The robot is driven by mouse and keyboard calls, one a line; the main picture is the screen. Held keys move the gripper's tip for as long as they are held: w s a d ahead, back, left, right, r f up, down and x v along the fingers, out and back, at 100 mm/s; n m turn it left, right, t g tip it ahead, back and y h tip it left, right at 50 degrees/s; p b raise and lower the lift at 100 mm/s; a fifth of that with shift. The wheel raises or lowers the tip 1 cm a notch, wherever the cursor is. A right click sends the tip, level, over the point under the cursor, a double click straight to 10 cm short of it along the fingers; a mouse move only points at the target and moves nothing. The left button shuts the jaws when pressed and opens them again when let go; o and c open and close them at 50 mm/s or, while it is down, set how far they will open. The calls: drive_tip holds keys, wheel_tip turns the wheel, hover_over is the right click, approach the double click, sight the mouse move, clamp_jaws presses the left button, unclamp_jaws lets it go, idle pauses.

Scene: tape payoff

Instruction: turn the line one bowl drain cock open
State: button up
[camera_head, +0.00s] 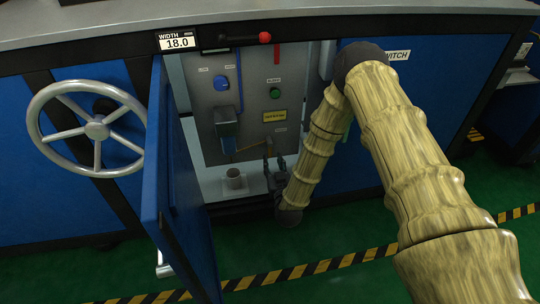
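Inside the open cabinet, a blue-and-grey filter unit with a bowl (226,122) hangs on the grey back panel. A thin brass-coloured piece (252,147) sticks out to the right below the bowl; it looks like the drain cock, but its handle position is too small to tell. My gripper (274,161) is dark and points up and inward, low in the cabinet opening. Its two fingers look apart with nothing seen between them. It is just below and right of the brass piece; whether they touch cannot be told. A small grey cup (233,178) stands below the bowl.
The blue cabinet door (172,190) stands open on the left, close to the opening. A large handwheel (92,129) is left of it. A blue knob (221,83), a green button (275,93) and a yellow label (275,116) are on the panel. Striped tape crosses the green floor.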

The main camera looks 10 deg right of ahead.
sight(270, 153)
drive_tip(key=shift+w+b, duration=1.05)
drive_tip(key=shift+w, duration=1.95)
drive_tip(key=shift+c, duration=0.2)
clamp_jaws()
